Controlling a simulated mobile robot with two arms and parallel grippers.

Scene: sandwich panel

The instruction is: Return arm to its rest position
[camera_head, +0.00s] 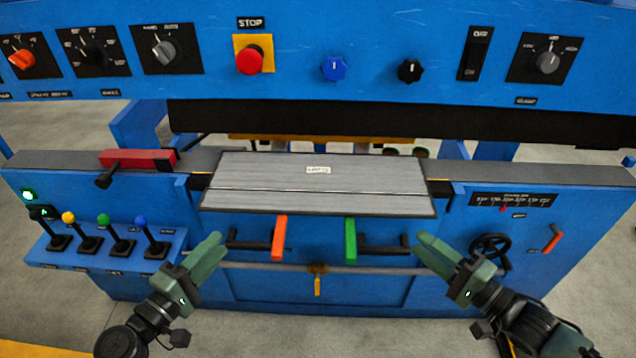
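My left gripper (212,252) is green and sits in front of the machine's lower blue panel, right of the lever box. Its fingers point up and inward, close together; I cannot tell if a small gap is between them. My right gripper (432,250) is in front of the panel on the right, its fingers pointing up and left, with nothing visible held. The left gripper is near the black bar beside the orange handle (279,238). The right gripper is near the bar beside the green handle (350,241). Contact with either cannot be told.
A grey panel (320,205) lies on the machine ledge. A lever box (105,262) with several coloured knobs is at left. A handwheel (490,247) is at right. A red stop button (250,60) and dials are above. Grey floor (250,335) lies between my arms.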

